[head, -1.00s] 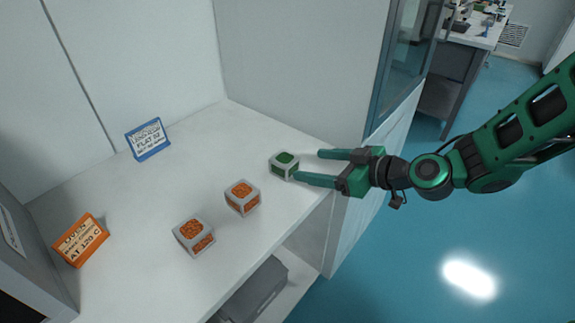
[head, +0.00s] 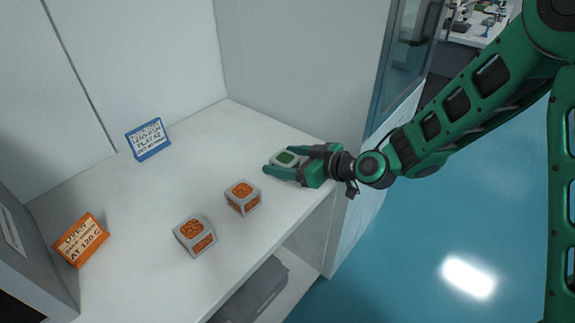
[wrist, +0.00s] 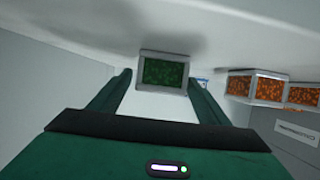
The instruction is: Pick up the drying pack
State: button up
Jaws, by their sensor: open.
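A grey-framed cube pack with green faces (head: 285,158) sits on the white shelf near its right edge; its green face also fills the middle of the wrist view (wrist: 165,72). Two similar packs with orange faces, one nearer the green one (head: 242,197) and one farther left (head: 194,235), stand on the shelf. My gripper (head: 281,161) is open, with its fingers on either side of the green pack. The wrist view shows the pack between the fingertips (wrist: 158,76); whether they touch it I cannot tell. The near finger and palm hide its lower part.
A blue sign (head: 148,139) stands at the back of the white shelf (head: 180,180), and an orange sign (head: 81,240) stands at the left beside a grey box. A grey side wall (head: 295,65) rises behind my gripper.

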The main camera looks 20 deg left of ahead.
jog(key=c, duration=1.2)
jog(key=shift+r, duration=0.1)
